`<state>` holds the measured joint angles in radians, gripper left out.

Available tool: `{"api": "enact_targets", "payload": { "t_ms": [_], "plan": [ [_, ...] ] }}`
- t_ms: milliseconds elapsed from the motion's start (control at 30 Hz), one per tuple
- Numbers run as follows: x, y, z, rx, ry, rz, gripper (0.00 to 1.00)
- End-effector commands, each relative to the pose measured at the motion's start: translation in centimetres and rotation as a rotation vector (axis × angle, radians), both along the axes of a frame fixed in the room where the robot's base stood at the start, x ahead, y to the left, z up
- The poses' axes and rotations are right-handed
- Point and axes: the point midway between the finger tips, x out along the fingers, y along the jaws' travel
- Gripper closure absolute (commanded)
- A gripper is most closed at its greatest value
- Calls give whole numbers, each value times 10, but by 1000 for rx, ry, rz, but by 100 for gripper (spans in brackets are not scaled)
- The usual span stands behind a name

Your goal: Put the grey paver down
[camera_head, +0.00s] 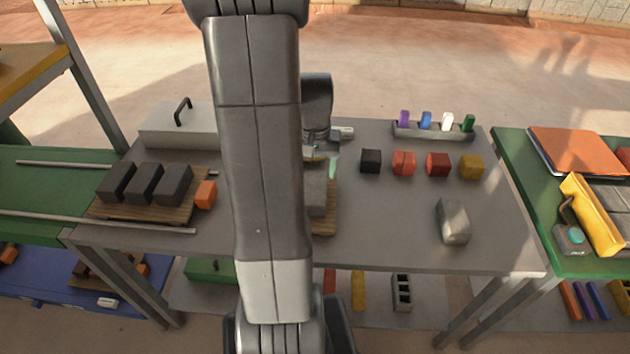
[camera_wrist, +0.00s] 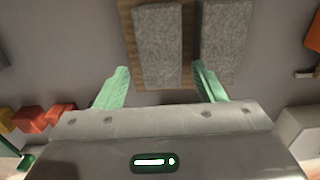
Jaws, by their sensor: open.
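Two speckled grey pavers lie side by side on a wooden board (camera_wrist: 188,97) in the wrist view. My gripper (camera_wrist: 160,70) is open. Its mint-green fingertips stand apart, one on each side of the left grey paver (camera_wrist: 158,45) in that view. The second grey paver (camera_wrist: 224,40) lies just beyond the right finger, with a narrow gap between the pavers. In the head view my arm covers much of the board (camera_head: 326,222), and one grey paver (camera_head: 316,192) shows beside it, near a mint finger. I cannot tell whether the fingers touch the paver.
A separate pale grey block (camera_head: 453,222) lies at the table's right. A row of cubes, including a black cube (camera_head: 371,161), stands behind it. Left are dark blocks (camera_head: 144,183) on a board and an orange cube (camera_head: 206,194). The table's front right is clear.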

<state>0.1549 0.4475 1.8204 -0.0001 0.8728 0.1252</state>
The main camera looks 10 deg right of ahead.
Motion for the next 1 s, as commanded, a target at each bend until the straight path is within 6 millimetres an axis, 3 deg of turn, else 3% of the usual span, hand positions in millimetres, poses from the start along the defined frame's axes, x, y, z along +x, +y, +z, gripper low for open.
{"api": "enact_targets", "payload": {
  "t_ms": [200,400,767,1000],
  "plan": [
    [0,0,35,-1,-3,0,37],
    [0,0,45,0,0,0,37],
    [0,0,43,1,2,0,37],
    [-1,0,13,1,6,0,37]
  ]
}}
